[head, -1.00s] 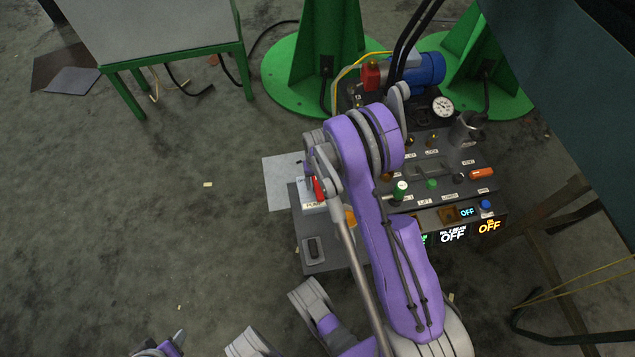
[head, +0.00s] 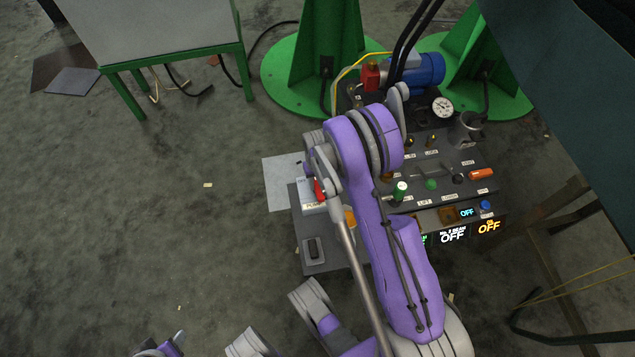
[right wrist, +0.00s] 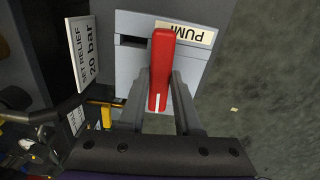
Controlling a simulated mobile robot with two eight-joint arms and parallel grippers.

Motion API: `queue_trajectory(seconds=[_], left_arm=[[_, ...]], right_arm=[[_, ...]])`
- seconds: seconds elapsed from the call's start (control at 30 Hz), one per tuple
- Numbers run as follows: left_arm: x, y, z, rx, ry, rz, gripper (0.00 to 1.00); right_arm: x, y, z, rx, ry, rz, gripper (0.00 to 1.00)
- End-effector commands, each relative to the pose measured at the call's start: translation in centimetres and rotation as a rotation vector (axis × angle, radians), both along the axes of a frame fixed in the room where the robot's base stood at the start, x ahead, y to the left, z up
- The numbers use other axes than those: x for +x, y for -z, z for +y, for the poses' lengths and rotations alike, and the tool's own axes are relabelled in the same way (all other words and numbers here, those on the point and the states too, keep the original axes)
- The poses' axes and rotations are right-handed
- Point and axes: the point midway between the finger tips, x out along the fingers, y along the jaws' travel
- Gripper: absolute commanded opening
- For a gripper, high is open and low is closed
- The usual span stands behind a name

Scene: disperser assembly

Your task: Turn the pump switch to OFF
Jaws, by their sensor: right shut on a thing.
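The pump switch has a red lever handle (right wrist: 161,70) with a white line at its end near my gripper. It sits on a light grey box (right wrist: 130,65) with a label reading PUMP, partly covered by the lever. My right gripper (right wrist: 160,88) has one finger on each side of the red handle and is shut on it. The handle also shows in the head view (head: 319,190), partly behind my right arm. The switch's position marks are not readable. Grey and purple parts of mine show at the bottom left of the head view; the left gripper's jaws cannot be made out.
The dark control panel (head: 462,190) carries knobs, a gauge (head: 443,107) and a blue motor (head: 425,70). Lit displays (head: 453,235) on its front read OFF. A "SET RELIEF 20 bar" plate (right wrist: 86,52) stands beside the switch. Open floor lies left of the panel.

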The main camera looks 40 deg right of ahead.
Motion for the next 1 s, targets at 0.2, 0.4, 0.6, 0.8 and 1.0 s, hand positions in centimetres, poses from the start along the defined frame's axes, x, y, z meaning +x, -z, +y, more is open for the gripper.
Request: queue_trajectory(seconds=[0.2, 0.4, 0.6, 0.8, 1.0], left_arm=[[-0.1, -0.4, 0.0, 0.0, 0.0, 0.001, 0.5], [-0.2, -0.8, 0.0, 0.0, 0.0, 0.001, 0.5], [-0.2, -1.0, 0.0, 0.0, 0.0, 0.001, 0.5], [-0.2, -1.2, 0.0, 0.0, 0.0, 0.001, 0.5], [-0.3, -1.4, 0.0, 0.0, 0.0, 0.0, 0.5]], right_arm=[[0.0, -0.1, 0.0, 0.0, -0.157, 0.0, 0.0], [0.0, -0.1, 0.0, 0.0, -0.344, -0.001, 0.0], [0.0, -0.1, 0.0, -0.001, -0.534, -0.001, 0.0], [0.0, -0.1, 0.0, -0.001, -0.724, -0.001, 0.0], [0.0, 0.0, 0.0, -0.001, -0.914, -0.001, 0.0]])
